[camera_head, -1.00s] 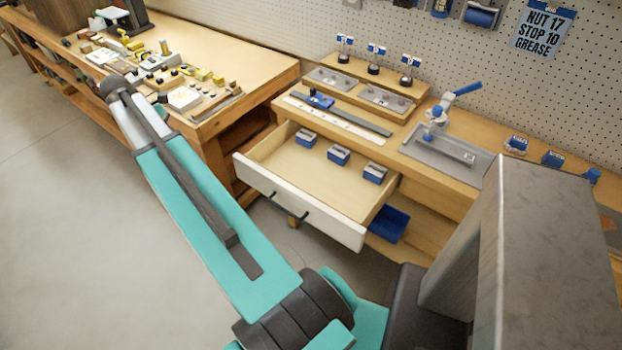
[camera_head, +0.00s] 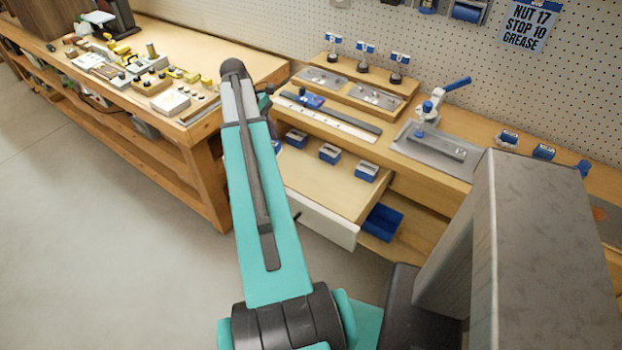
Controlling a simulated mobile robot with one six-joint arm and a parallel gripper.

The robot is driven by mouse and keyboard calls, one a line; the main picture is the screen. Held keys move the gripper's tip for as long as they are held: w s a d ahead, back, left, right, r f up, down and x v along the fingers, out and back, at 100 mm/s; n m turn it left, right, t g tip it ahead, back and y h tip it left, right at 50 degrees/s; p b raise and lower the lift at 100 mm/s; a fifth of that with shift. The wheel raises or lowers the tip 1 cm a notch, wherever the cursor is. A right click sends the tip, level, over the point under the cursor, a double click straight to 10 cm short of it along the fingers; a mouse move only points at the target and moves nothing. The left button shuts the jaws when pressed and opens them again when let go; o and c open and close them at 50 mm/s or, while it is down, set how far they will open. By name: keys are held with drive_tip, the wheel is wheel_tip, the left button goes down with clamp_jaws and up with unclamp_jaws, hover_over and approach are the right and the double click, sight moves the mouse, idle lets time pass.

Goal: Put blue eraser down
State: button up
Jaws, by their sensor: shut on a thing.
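My arm reaches up the middle of the picture, and its forearm covers the left part of the open drawer (camera_head: 325,222). My gripper's fingers are hidden behind the forearm; only a dark piece of my wrist shows at its right edge. A small blue patch (camera_head: 277,146) shows at the forearm's right edge, over the drawer's left side. I cannot tell whether it is the blue eraser or whether it is held. No other thing can be clearly made out as the eraser.
Three blue-and-grey boxes, one of them here (camera_head: 329,153), stand along the drawer's back. A blue bin (camera_head: 382,222) sits below the drawer. A ruler strip (camera_head: 330,124) and a grey tray with a blue-handled clamp (camera_head: 432,146) lie on the bench. The drawer's middle is clear.

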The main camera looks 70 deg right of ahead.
drive_tip(key=s+d+f+m+y, duration=0.1)
drive_tip(key=s+d, duration=0.3)
drive_tip(key=s, duration=0.7)
drive_tip(key=shift+s+d+f+m, duration=0.15)
drive_tip(key=shift+s+f+m, duration=0.2)
drive_tip(key=shift+m, duration=0.35)
drive_tip(key=shift+f, duration=0.1)
drive_tip(key=shift+f+p, duration=0.3)
drive_tip(key=shift+f, duration=2.75)
drive_tip(key=shift+f, duration=0.1)
drive_tip(key=shift+f+p, duration=0.35)
drive_tip(key=shift+f, duration=1.45)
